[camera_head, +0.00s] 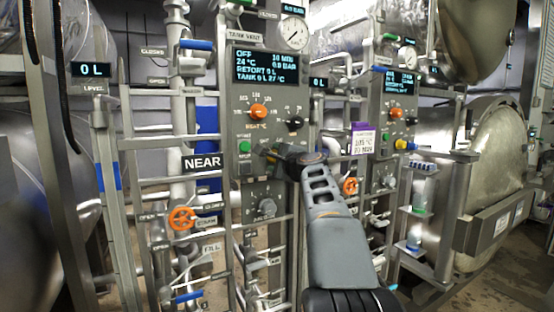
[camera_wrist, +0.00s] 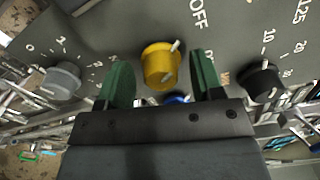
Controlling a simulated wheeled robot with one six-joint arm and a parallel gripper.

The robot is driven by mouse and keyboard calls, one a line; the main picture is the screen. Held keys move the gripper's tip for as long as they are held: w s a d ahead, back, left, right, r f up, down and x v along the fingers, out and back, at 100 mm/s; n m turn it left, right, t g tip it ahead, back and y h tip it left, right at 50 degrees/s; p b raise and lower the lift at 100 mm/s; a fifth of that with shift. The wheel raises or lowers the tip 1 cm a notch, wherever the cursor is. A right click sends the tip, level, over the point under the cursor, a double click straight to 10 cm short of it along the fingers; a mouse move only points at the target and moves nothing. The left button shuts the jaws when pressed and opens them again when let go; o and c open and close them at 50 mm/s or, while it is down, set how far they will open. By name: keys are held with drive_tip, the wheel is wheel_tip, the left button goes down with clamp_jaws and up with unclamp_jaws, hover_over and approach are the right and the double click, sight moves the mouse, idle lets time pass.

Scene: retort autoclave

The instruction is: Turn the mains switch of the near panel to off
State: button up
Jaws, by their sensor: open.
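The near panel (camera_head: 240,95) stands mid-picture in the head view, beside a NEAR sign. Its display (camera_head: 266,66) reads OFF on the top line. In the wrist view a yellow knob (camera_wrist: 160,68), which looks like the mains switch, shows a pale pointer angled up and right, roughly towards the printed OFF. My gripper (camera_wrist: 161,78) is open, one green finger on each side of the knob, with gaps visible. Whether the fingertips reach its depth is unclear. In the head view my gripper (camera_head: 272,153) is at the panel and hides this knob.
A grey knob (camera_wrist: 62,80) is left and a black knob (camera_wrist: 262,82) right in the wrist view; a blue part (camera_wrist: 177,98) shows below the yellow knob. In the head view an orange knob (camera_head: 258,111) and green button (camera_head: 244,146) are close by. Pipes and valves surround the panel.

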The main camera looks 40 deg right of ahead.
drive_tip(key=s+a+b, duration=0.1)
drive_tip(key=s+b, duration=0.1)
drive_tip(key=s, duration=1.1)
drive_tip(key=shift+s+a+b, duration=0.2)
drive_tip(key=shift+a+b, duration=0.2)
wheel_tip(320, 180, down, 10)
drive_tip(key=n+g, duration=0.4)
drive_tip(key=s+a+f+n+g+y+p, duration=0.35)
drive_tip(key=a+f+n+g+p, duration=0.45)
drive_tip(key=a+f, duration=0.5)
drive_tip(key=s+a+f+n+g+p, duration=0.2)
drive_tip(key=s+a+f+n+p, duration=0.1)
drive_tip(key=s+a+n, duration=0.4)
drive_tip(key=shift+s+a+f+n+h+p, duration=0.4)
drive_tip(key=shift+a+f+n, duration=0.25)
drive_tip(key=shift+a+n, duration=1.45)
drive_tip(key=shift+a+m, duration=0.3)
